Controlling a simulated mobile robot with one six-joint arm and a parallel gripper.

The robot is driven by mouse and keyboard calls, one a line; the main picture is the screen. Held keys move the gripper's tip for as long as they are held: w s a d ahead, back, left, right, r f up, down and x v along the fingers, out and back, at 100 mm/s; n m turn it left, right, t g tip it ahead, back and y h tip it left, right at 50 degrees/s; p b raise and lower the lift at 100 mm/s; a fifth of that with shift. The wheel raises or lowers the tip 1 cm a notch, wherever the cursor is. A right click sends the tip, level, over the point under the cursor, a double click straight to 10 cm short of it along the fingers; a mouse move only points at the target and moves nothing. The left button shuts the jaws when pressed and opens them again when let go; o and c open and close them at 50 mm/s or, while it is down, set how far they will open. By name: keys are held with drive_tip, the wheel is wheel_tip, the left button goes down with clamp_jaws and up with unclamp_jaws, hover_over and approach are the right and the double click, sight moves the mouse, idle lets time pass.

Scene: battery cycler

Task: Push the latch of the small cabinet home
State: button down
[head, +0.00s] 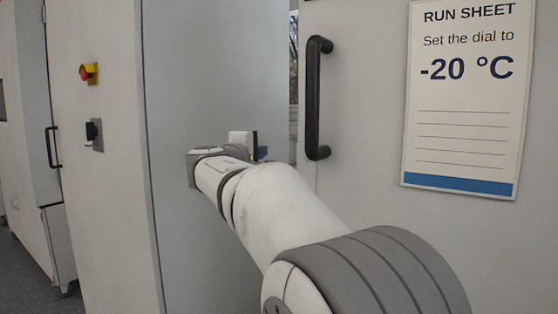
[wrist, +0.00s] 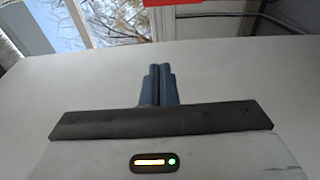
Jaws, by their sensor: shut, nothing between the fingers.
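My gripper (wrist: 158,72) shows in the wrist view with its two blue fingers together and nothing between them. Its fingertips point toward the top of that view, in front of a pale, plain surface. In the head view my arm reaches forward, and only a small blue part of the gripper (head: 262,153) shows beyond the wrist, in front of the gap between two tall pale cabinets. I cannot make out the latch in either view. I cannot tell which cabinet is the small one, or whether the fingers touch anything.
The right cabinet door has a black handle (head: 313,98) and a run sheet (head: 464,100) reading -20 °C. The left cabinet (head: 100,210) carries a red-and-yellow button (head: 88,73) and a black knob (head: 93,132). A red object (wrist: 172,3) and a window (wrist: 115,22) show in the wrist view.

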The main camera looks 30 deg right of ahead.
drive_tip(key=w+d, duration=0.3)
drive_tip(key=d, duration=0.7)
drive_tip(key=shift+w+d, duration=0.2)
drive_tip(key=shift+d, duration=0.15)
drive_tip(key=shift+d, duration=0.1)
